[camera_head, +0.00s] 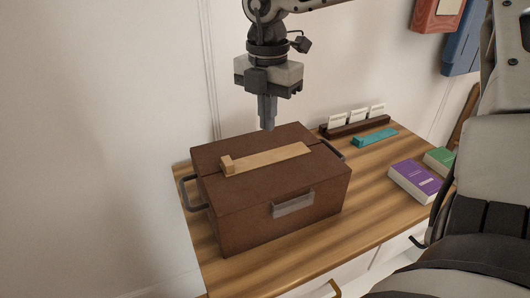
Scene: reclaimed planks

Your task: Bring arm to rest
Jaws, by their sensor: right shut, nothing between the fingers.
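My right gripper (267,125) hangs pointing down from the top of the head view, its fingers together with nothing between them. Its fingertips appear just above or behind the back edge of a brown box (240,222); the exact gap cannot be told. The box looks closed, with a light wooden strip (270,158) with a small raised block at its left end lying on the lid. My left gripper is not in view.
The box stands on a wooden plank top (370,210). To its right are a dark card holder (355,129) with white cards, a teal piece (376,137), a purple book (415,181) and a green book (440,158). A white wall stands behind.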

